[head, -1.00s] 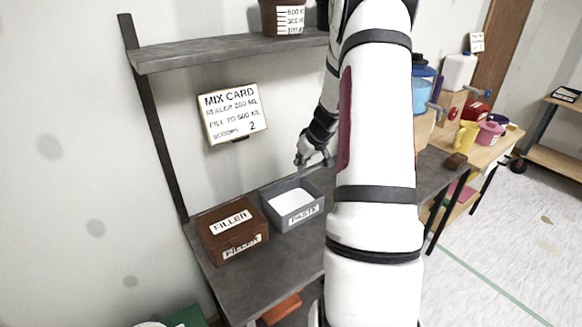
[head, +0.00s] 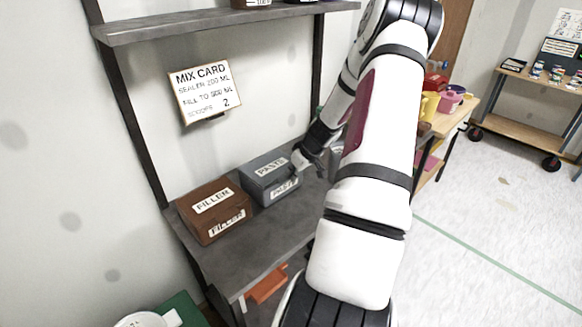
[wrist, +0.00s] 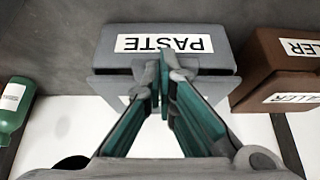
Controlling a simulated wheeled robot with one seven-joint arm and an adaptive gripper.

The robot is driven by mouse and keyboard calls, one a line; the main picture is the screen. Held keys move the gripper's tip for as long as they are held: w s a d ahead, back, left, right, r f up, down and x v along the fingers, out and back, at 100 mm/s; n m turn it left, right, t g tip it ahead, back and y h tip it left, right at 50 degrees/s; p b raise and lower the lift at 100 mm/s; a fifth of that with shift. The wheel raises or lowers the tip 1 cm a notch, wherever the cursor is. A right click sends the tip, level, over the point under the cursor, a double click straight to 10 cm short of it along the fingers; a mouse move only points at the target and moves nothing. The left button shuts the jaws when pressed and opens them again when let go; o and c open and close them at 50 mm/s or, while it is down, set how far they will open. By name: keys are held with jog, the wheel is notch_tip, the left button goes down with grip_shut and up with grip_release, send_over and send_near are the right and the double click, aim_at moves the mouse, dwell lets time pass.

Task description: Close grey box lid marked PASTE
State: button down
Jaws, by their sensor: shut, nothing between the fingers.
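The grey box marked PASTE (head: 283,188) stands on the dark grey shelf top, beside the brown FILLER box. Its lid (head: 264,164) lies over the top, with a PASTE label facing up. In the wrist view the lid (wrist: 222,57) shows a gap or step along the edge nearest my gripper, so I cannot tell if it is fully seated. My gripper (wrist: 164,58) is shut and empty, its fingertips at the lid's near edge. In the head view my gripper (head: 297,160) is at the right side of the box, and the contact is too small to tell.
The brown FILLER box (head: 203,223) stands close to the left, lid down. A green bottle (wrist: 12,108) shows at the left of the wrist view. A mix card (head: 204,91) hangs on the wall under an upper shelf (head: 190,27). The front of the worktop (head: 235,262) is clear.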

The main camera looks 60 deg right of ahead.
jog(key=shift+s+f, duration=0.1)
jog(key=shift+f, duration=0.25)
dwell(0.3)
jog(key=s+a+r+p, duration=0.1)
jog(key=s+a+r, duration=0.1)
jog(key=s+r, duration=0.4)
jog(key=s, duration=0.3)
jog(key=shift+s+r+p, duration=0.15)
jog(key=shift+r+p, duration=0.15)
jog(key=shift+p, duration=0.05)
jog(key=shift+a, duration=0.1)
